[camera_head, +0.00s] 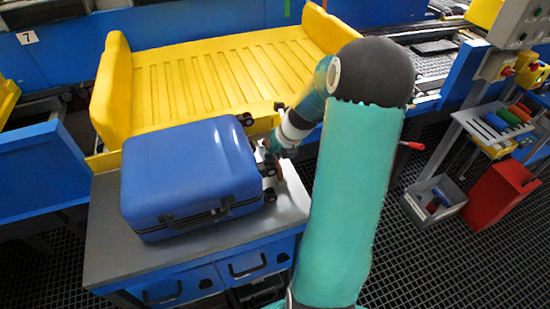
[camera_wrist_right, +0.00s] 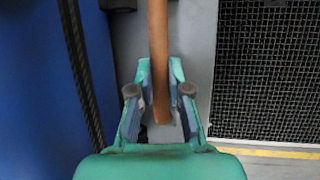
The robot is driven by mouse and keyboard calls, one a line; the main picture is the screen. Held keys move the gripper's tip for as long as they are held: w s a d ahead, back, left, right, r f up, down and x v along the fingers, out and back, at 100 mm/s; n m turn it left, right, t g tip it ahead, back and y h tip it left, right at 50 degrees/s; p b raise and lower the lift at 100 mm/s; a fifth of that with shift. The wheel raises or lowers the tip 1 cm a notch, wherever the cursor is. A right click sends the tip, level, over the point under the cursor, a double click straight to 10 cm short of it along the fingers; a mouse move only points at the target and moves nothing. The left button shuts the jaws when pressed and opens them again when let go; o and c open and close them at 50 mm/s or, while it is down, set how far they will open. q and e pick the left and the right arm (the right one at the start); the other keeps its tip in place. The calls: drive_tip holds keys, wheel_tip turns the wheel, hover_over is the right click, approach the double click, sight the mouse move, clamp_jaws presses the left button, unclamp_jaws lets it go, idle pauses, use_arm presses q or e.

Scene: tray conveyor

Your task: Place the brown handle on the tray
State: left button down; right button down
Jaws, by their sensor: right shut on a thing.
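The brown handle (camera_wrist_right: 158,40) runs between the two fingers of my right gripper (camera_wrist_right: 160,95) in the right wrist view. The gripper is shut on it near its lower end; its top end runs out of the picture. In the head view my right gripper (camera_head: 270,152) is low over the grey table, beside the suitcase's wheels, and a little of the brown handle (camera_head: 278,168) shows below it. The yellow tray (camera_head: 200,85) lies behind the table, with raised side walls and an empty ribbed floor. My left gripper is not in view.
A blue suitcase (camera_head: 185,170) lies on the grey table (camera_head: 110,250), close to the left of my right gripper. A tool stand (camera_head: 490,125) and a red bin (camera_head: 497,195) are at the right. The table's right edge is near the gripper.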

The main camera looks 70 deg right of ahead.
drive_tip(key=shift+f, duration=0.5)
drive_tip(key=shift+f, duration=0.1)
drive_tip(key=c, duration=1.1)
unclamp_jaws()
